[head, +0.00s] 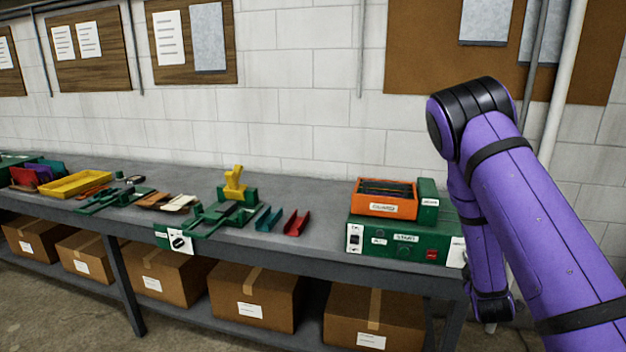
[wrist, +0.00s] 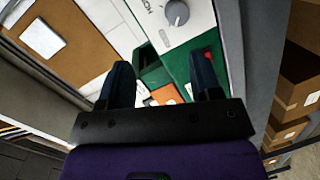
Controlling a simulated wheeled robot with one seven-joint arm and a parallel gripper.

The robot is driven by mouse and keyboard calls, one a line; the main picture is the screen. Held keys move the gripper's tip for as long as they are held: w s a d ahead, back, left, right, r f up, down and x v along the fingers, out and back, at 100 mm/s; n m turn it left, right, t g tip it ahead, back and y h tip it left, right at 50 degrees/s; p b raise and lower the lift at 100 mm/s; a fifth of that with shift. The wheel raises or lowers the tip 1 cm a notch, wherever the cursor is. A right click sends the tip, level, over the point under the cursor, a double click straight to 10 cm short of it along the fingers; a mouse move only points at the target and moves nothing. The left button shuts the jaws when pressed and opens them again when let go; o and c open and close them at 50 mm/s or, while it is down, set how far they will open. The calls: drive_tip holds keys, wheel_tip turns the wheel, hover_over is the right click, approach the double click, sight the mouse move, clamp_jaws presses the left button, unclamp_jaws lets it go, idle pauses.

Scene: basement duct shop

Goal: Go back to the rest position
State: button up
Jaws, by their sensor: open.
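My purple arm reaches in from the right in the head view, folded at its black elbow, with its lower part hanging by the bench's right end. My gripper (wrist: 163,85) shows in the wrist view with its two dark fingers apart and nothing between them. In the head view the fingers are not clearly visible. Beyond the fingers in the wrist view are a green box (wrist: 178,62), a bit of orange, and a white panel with a grey knob (wrist: 176,13).
The grey bench (head: 325,246) runs along the block wall. A green control box (head: 405,238) carries an orange bin (head: 385,208) near my arm. A yellow tray (head: 75,184), a yellow part (head: 235,182) and red and teal channels lie further left. Cardboard boxes (head: 255,297) fill the lower shelf.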

drive_tip(key=s+a+r+m+g+y, duration=0.25)
drive_tip(key=s+a+r+m, duration=0.2)
drive_tip(key=r, duration=0.55)
drive_tip(key=s+a+r+m+g+y, duration=0.25)
drive_tip(key=s+a+r+m, duration=0.2)
drive_tip(key=r, duration=0.65)
drive_tip(key=s+a+r+g, duration=0.1)
drive_tip(key=s+a+r, duration=0.1)
drive_tip(key=s, duration=0.7)
drive_tip(key=s+a+r+m+g, duration=0.1)
drive_tip(key=s+r, duration=0.3)
drive_tip(key=s, duration=0.5)
drive_tip(key=s+a+r+g+y, duration=0.1)
drive_tip(key=s+a+r+g, duration=0.1)
drive_tip(key=s, duration=0.7)
drive_tip(key=shift+a+r+g, duration=0.3)
drive_tip(key=shift+a+r, duration=0.15)
drive_tip(key=shift+r, duration=0.5)
drive_tip(key=shift+c, duration=0.2)
